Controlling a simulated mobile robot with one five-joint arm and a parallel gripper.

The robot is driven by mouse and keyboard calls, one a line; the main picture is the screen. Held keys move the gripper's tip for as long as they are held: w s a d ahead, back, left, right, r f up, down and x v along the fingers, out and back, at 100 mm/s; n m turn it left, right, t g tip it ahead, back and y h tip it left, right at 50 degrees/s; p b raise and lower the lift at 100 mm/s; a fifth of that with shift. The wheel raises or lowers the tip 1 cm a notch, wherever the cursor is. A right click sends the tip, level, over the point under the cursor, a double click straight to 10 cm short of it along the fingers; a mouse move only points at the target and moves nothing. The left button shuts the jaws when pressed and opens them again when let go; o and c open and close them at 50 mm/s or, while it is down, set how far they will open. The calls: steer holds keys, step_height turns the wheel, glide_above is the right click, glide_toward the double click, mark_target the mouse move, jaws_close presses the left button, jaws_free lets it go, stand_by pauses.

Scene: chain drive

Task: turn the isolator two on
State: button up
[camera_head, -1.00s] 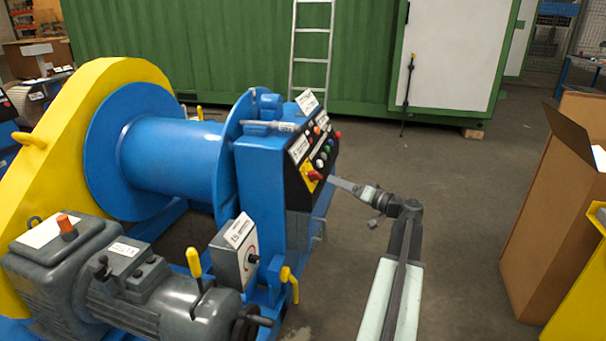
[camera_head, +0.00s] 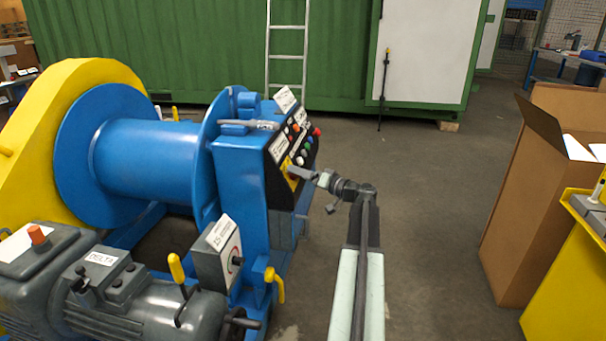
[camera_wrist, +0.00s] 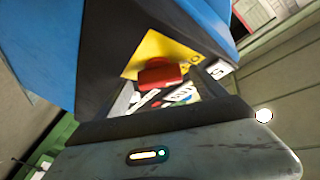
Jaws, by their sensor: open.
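A red rotary handle (camera_wrist: 160,75) on a yellow plate (camera_wrist: 158,47) sits on the sloped black control panel, close ahead in the wrist view. In the head view the yellow plate (camera_head: 289,165) is partly hidden behind my gripper (camera_head: 298,172), and the red handle is mostly covered. My gripper is open and empty, its tip right at this switch; I cannot tell whether it touches. Its grey body fills the bottom of the wrist view. I cannot read a label that names the isolator.
The blue winch cabinet (camera_head: 238,165) carries the panel, with several coloured buttons (camera_head: 301,150) above the switch. A grey box with a dial (camera_head: 220,252) and yellow levers (camera_head: 275,284) stand lower. A cardboard box (camera_head: 510,220) is at right. Floor between is clear.

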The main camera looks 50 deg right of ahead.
steer(key=c, duration=1.3)
steer(key=shift+d+r, duration=0.1)
steer(key=shift+d, duration=0.25)
steer(key=shift+c, duration=0.3)
steer(key=m+g+h+p, duration=0.1)
steer(key=m+g+p, duration=0.2)
steer(key=m+p, duration=0.2)
steer(key=m+g+h+p, duration=0.1)
steer(key=m+g+p, duration=0.2)
steer(key=m+p, duration=0.3)
steer(key=a+r+m+g+h+p, duration=0.1)
steer(key=m+g+p, duration=0.2)
steer(key=m+p, duration=0.2)
steer(key=shift+w+r+m+p, duration=0.1)
steer(key=shift+w+m+p, duration=0.25)
steer(key=shift+p, duration=0.95)
steer(key=shift+m, duration=0.25)
steer(key=o, duration=1.4)
steer(key=shift+c, duration=0.2)
steer(key=shift+s, duration=0.1)
